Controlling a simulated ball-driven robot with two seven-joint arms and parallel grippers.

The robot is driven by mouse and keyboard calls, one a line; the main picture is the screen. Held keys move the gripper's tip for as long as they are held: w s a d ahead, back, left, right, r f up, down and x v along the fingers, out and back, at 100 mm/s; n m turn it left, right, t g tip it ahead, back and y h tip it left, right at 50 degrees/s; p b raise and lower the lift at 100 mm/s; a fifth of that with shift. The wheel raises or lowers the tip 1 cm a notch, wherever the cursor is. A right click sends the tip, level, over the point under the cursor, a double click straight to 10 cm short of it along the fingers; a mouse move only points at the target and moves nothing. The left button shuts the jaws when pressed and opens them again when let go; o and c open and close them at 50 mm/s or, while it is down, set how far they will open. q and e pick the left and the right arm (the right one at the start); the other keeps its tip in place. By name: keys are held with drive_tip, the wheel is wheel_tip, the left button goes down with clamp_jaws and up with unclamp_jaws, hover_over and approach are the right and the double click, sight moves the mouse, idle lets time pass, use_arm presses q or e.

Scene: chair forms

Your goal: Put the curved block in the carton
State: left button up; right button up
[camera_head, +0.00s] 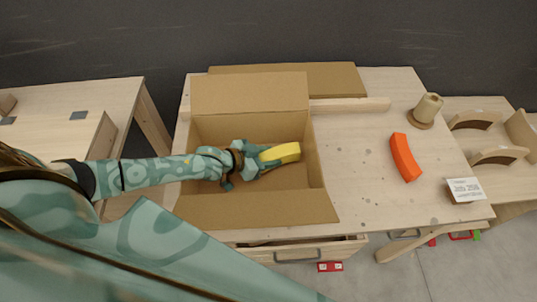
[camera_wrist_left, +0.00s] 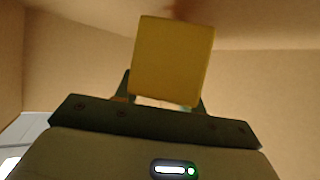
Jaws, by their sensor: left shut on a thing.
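A yellow curved block (camera_head: 281,152) is held in my left gripper (camera_head: 261,157), which is shut on its near end. In the head view the gripper and block are over the open carton (camera_head: 325,205), within its walls. In the left wrist view the yellow block (camera_wrist_left: 173,60) stands out from between the fingers (camera_wrist_left: 165,102), with brown carton walls around it. I cannot tell whether the block touches the carton floor. An orange curved block (camera_head: 405,157) lies on the table to the right of the carton. My right gripper is not in view.
The carton stands on a wooden table (camera_head: 358,190) with its flaps open. A wooden bar (camera_head: 350,105) lies behind it. A spool-like wooden piece (camera_head: 427,108) and a white label card (camera_head: 465,189) are at the right. The table between carton and orange block is clear.

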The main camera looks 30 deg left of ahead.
use_arm(q)
drive_tip(key=o, duration=1)
drive_tip(key=shift+o, duration=0.2)
drive_tip(key=shift+r, duration=0.25)
drive_tip(key=shift+r+p, duration=0.5)
drive_tip(key=shift+r, duration=0.05)
drive_tip(key=p+v, duration=0.1)
drive_tip(key=v, duration=0.6)
drive_tip(key=shift+s+p, duration=0.25)
drive_tip(key=shift+p, duration=0.15)
drive_tip(key=shift+a+f, duration=0.1)
drive_tip(key=shift+a, duration=0.05)
